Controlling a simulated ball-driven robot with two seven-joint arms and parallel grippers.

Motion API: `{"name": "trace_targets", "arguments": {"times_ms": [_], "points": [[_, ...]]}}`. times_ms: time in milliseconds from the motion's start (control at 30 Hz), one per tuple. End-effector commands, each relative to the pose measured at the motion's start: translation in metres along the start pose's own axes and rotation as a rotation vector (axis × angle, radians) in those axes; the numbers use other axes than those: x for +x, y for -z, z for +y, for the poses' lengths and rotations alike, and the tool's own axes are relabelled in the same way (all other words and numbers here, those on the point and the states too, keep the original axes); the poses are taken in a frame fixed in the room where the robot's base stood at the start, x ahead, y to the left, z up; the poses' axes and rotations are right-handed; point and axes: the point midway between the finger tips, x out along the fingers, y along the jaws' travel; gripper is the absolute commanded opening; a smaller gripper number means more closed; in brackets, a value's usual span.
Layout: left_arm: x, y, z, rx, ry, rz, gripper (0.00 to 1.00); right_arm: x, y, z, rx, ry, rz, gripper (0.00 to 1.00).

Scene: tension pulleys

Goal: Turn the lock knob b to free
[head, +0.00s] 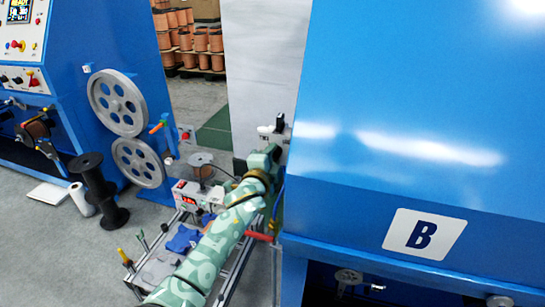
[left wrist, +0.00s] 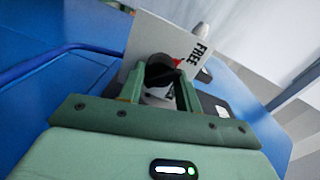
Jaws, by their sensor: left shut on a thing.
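My left gripper (left wrist: 160,88) is shut on a dark lock knob (left wrist: 158,70), whose rounded top shows between the two green fingers in the left wrist view. Behind the knob is a pale label plate (left wrist: 143,42) with the word FREE at its upper right and a red mark beside it. The rest of the plate's lettering is hidden by the fingers. In the head view my left gripper (head: 272,152) is at the left side of the large blue machine marked B (head: 400,130), and the knob cannot be made out there. My right gripper is not in view.
A cart (head: 240,262) with tools stands below my left arm. Another blue machine (head: 95,60) with two grey pulleys (head: 118,103) is at the left. A dark spool (head: 100,190) stands on the grey floor. A blue cable (left wrist: 60,52) runs beside the gripper.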

Motion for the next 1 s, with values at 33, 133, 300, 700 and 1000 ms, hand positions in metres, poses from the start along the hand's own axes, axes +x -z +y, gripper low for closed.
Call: {"name": "trace_targets", "arguments": {"times_ms": [33,133,300,700,1000], "points": [[0.0000,-0.0013,-0.0001,-0.013,-0.001,-0.002,0.11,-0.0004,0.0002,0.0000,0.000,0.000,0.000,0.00],[0.0000,-0.0015,0.0002,-0.025,-0.001,-0.001,0.11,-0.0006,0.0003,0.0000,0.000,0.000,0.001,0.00],[0.0000,-0.0017,0.0004,-0.031,-0.001,-0.001,0.11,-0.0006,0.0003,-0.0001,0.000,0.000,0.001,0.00],[0.0000,-0.0015,0.0005,-0.029,-0.001,-0.001,0.55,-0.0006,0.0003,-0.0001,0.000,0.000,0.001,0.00],[-0.0070,-0.0005,-0.0018,-0.027,0.000,0.000,0.55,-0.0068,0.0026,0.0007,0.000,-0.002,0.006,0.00]]}}
